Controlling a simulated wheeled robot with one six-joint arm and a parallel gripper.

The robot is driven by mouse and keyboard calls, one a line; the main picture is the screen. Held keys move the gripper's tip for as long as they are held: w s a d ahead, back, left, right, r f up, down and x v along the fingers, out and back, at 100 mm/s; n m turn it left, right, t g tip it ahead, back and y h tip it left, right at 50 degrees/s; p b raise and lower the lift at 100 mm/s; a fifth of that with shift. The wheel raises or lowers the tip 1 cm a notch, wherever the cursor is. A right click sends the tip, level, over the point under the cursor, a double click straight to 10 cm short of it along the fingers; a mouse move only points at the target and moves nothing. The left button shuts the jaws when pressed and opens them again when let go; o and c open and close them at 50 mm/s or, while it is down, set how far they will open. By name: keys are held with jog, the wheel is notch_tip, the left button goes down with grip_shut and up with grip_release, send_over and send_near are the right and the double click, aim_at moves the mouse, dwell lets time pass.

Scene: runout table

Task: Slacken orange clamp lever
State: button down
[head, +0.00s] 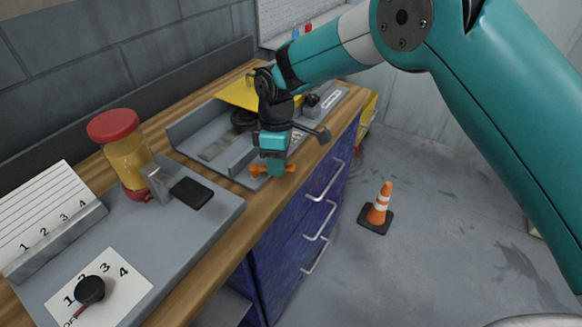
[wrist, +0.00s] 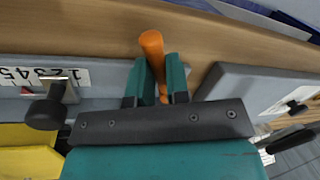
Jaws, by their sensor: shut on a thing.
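The orange clamp lever (head: 259,170) sits at the front edge of the grey machine (head: 181,136) on the wooden bench. My gripper (head: 274,170) points down onto it, and orange shows on both sides of the fingers. In the wrist view my gripper (wrist: 158,85) has its two teal fingers shut on the orange lever (wrist: 152,44). The lever's rounded end sticks out past the fingertips over the wooden edge. The part of the lever between the fingers is mostly hidden.
A numbered scale (wrist: 40,77) and black knob (wrist: 45,114) lie left of the fingers in the wrist view. A grey panel (head: 225,208) carries a red-capped jar (head: 126,160) and a black dial (head: 90,289). Blue drawers (head: 300,220) stand below; an orange cone (head: 379,205) is on the floor.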

jog(key=shift+w+a+n+h+b, duration=0.15)
jog(key=shift+w+n+b, duration=0.35)
jog(key=shift+n, duration=0.6)
jog(key=shift+w+a+n+h+b, duration=0.1)
jog(key=shift+w+n+h+b, duration=0.25)
jog(key=shift+n, duration=0.75)
jog(key=shift+w, duration=0.15)
jog(key=c, duration=1.1)
grip_release()
jog(key=d+p+v, duration=0.1)
jog(key=p+v, duration=0.7)
jog(key=v, duration=0.9)
jog(key=shift+a+r, duration=0.25)
jog(key=shift+a, duration=0.1)
